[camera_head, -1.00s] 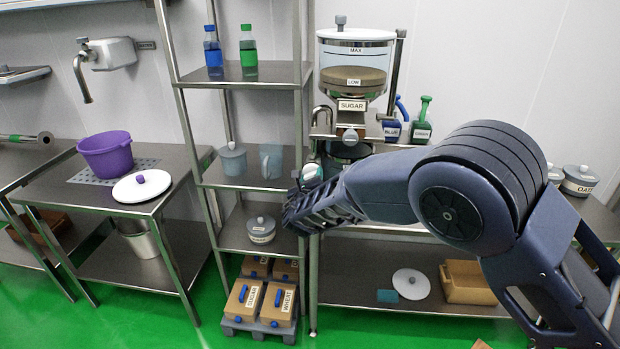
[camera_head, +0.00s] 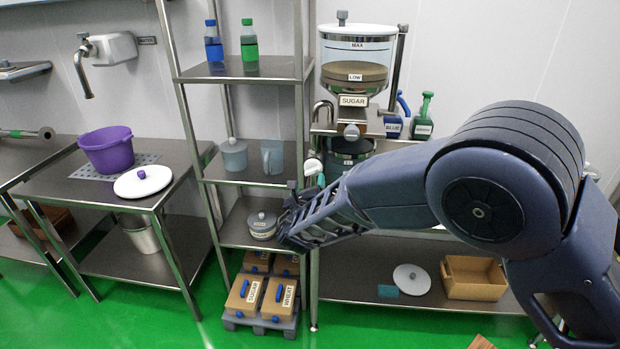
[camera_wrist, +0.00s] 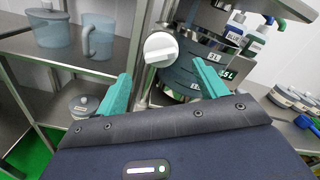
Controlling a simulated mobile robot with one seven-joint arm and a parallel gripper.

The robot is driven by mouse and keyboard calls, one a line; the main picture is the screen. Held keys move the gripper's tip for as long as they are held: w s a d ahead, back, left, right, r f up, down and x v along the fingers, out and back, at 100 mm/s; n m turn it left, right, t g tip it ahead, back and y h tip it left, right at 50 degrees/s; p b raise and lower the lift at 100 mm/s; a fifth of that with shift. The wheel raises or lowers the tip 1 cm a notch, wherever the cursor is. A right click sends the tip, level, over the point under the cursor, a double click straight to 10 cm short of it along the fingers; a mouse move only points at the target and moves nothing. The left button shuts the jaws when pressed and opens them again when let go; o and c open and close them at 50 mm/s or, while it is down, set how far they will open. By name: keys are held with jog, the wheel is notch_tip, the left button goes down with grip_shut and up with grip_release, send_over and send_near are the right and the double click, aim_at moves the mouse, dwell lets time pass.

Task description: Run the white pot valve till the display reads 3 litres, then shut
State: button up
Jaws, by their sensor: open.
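A round white knob (camera_wrist: 160,48) with a pale bar across its face stands in front of a dark pot (camera_wrist: 185,75) in the wrist view. It also shows in the head view (camera_head: 312,168), at the left of the dark pot (camera_head: 350,147) under the sugar hopper. My gripper (camera_wrist: 160,68) is open, its teal fingers spread to either side below the knob, with nothing between them. In the head view my gripper (camera_head: 317,182) is beside the knob; contact cannot be told. Small litre labels (camera_wrist: 215,57) show on the pot.
The sugar hopper (camera_head: 355,75) stands above the pot. A steel rack (camera_head: 247,180) with a jug (camera_head: 272,157) and a lidded pot (camera_head: 262,226) is close on the left. Blue and green bottles (camera_head: 425,115) stand right of the hopper. Green floor lies below.

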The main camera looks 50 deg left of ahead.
jog(key=shift+v, duration=1.85)
